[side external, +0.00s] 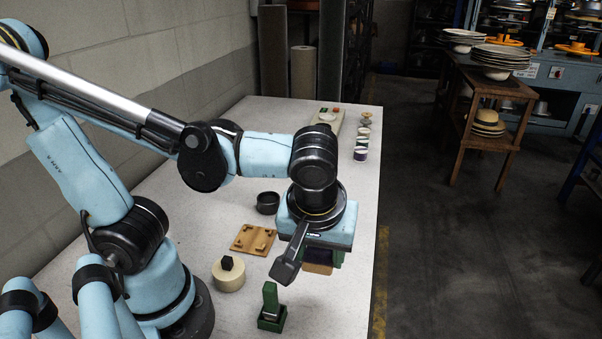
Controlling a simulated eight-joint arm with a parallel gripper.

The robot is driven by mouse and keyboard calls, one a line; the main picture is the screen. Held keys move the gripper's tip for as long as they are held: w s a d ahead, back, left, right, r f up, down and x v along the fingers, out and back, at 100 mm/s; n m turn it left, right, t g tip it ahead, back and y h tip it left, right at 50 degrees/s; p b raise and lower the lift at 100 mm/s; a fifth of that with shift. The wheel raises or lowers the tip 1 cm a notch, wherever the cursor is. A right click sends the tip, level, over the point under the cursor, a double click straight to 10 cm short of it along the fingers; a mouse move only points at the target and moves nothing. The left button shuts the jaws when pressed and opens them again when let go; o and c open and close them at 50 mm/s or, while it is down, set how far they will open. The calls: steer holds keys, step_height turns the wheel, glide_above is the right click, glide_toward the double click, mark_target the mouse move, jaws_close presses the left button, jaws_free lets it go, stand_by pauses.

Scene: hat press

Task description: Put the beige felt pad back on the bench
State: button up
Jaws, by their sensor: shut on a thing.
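My gripper (300,262) hangs over the right part of the bench (205,217), pointing down. It is shut on a tan-brown piece (318,268), which I take to be the beige felt pad. Only a small part of the piece shows beneath the gripper body, with a green part (338,258) beside it. The near finger hides much of the grip. The piece appears to be held above the bench top, but its exact height is hard to tell.
Several small cups (361,154) line the far right edge. Bare bench lies between.

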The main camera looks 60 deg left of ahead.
steer(key=shift+w+d+f, duration=0.1)
steer(key=shift+d+f, duration=0.05)
steer(key=shift+d, duration=0.95)
steer(key=shift+d+f, duration=0.1)
steer(key=shift+f, duration=0.05)
steer(key=w+a+f, duration=0.2)
steer(key=a, duration=0.1)
steer(key=w+a+f, duration=0.2)
steer(key=a, duration=0.1)
steer(key=w+a+f, duration=0.2)
steer(key=w, duration=0.1)
steer(key=shift+a+f, duration=0.4)
steer(key=shift+f, duration=2.05)
steer(key=shift+f, duration=0.15)
steer(key=o, duration=1)
